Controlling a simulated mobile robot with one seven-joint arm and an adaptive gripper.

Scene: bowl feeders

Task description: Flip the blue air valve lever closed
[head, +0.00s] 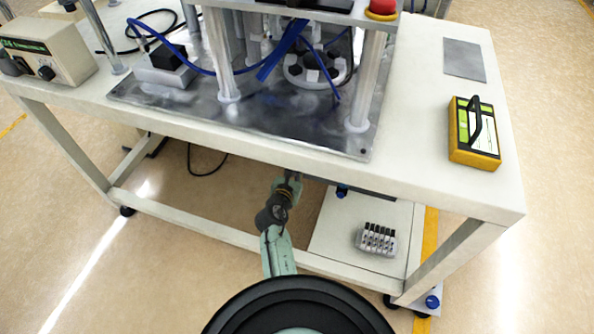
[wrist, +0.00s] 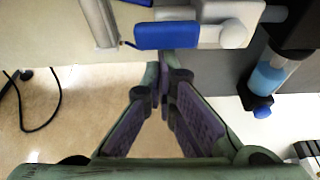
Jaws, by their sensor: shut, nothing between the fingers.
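The blue lever (wrist: 166,36) shows in the wrist view at the top middle, lying roughly level across the picture. It adjoins a pale grey valve body (wrist: 208,12) with a rounded white end to the right. My gripper (wrist: 164,80) has its fingers together and empty, with the tips just below the lever in the picture. I cannot tell whether they touch it. In the head view my gripper (head: 292,177) is at the table's front edge, partly hidden under it. The lever cannot be made out there.
A unit with a blue bowl and blue knob (wrist: 262,85) hangs right of the lever. The white table (head: 430,175) overhangs my arm. A lower shelf (head: 335,235) holds a grey block with several black tops (head: 376,240). Open floor lies left of the gripper.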

